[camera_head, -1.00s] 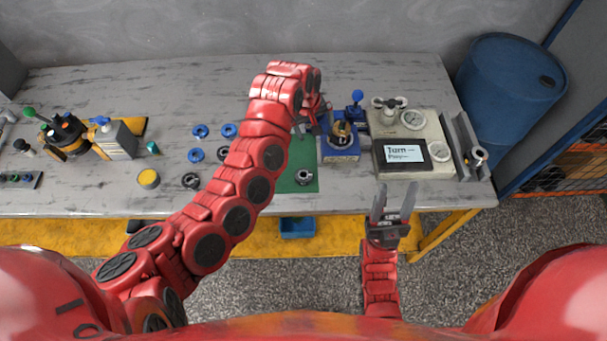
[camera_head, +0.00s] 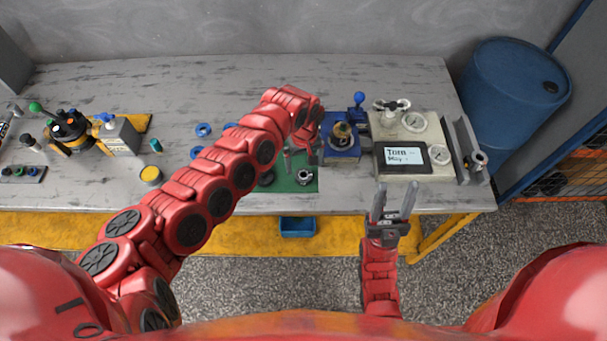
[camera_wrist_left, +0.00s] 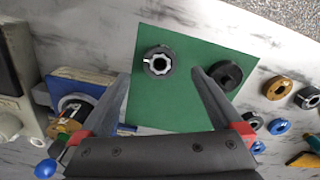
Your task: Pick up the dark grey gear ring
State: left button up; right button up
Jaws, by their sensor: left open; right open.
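A dark ring with a bright toothed centre (camera_wrist_left: 158,62) lies on the green mat in the left wrist view; it also shows in the head view (camera_head: 304,177). A plain dark grey ring (camera_wrist_left: 225,73) lies to its right on the mat, partly visible beside my arm in the head view (camera_head: 266,179). I cannot tell for certain which is the gear ring. My left gripper (camera_head: 302,157) is open and empty above the mat; in the wrist view its fingers (camera_wrist_left: 160,74) spread either side of the toothed ring, apart from it. My right gripper (camera_head: 396,189) is open and empty before the table.
A blue fixture (camera_head: 343,150) stands right of the mat, beside a grey unit with a screen and gauges (camera_head: 413,130). Blue rings (camera_head: 203,130) and a yellow-topped round part (camera_head: 150,175) lie left. A blue bin (camera_head: 297,227) sits below the table edge.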

aim_at(304, 178)
pick_arm(q)
jog(key=shift+w+f+p, duration=0.2)
jog(key=shift+f+p, duration=0.4)
jog(key=shift+f, duration=2.4)
grip_shut()
